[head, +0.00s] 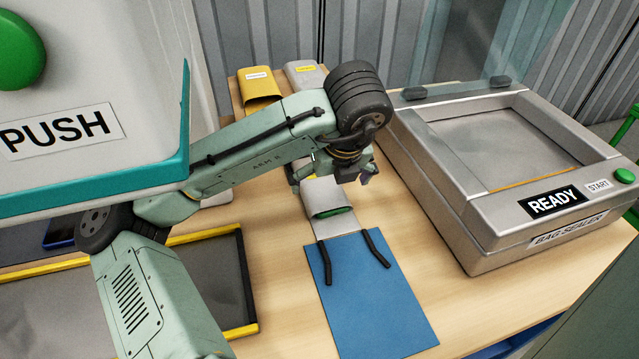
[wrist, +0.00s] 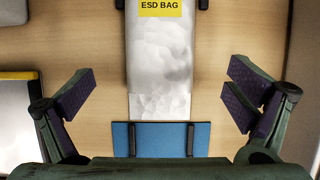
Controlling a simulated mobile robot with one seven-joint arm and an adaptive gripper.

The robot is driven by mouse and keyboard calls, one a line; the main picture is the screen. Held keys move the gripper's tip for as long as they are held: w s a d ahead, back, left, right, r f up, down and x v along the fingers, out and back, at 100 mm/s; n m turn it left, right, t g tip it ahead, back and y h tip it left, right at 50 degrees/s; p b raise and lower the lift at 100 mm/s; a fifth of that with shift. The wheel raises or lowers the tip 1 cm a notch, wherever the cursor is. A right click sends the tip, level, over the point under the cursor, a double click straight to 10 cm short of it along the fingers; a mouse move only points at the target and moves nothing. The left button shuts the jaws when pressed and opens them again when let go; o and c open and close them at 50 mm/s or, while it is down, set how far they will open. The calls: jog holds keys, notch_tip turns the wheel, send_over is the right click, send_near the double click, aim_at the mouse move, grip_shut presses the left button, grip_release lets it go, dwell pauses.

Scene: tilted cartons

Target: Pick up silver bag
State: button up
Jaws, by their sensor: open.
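The silver bag (head: 326,196) lies flat on the wooden table, just behind the blue mat (head: 370,300).
A bag sealer (head: 480,228) reading "READY" stands at the right. A yellow pouch (head: 260,90) and a grey pouch (head: 302,73) are at the back. Two black strips lie on the mat. A yellow-edged dark tray (head: 245,285) is at the left, and a PUSH panel (head: 60,128) fills the upper left.

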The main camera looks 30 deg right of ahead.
aim_at(326, 194)
jog(key=x, duration=0.5)
jog(key=shift+s+f+p, duration=0.1)
jog(key=shift+f+p, duration=0.1)
jog(key=shift+p, duration=0.15)
jog(key=shift+c, duration=0.5)
jog(key=c, duration=1.1)
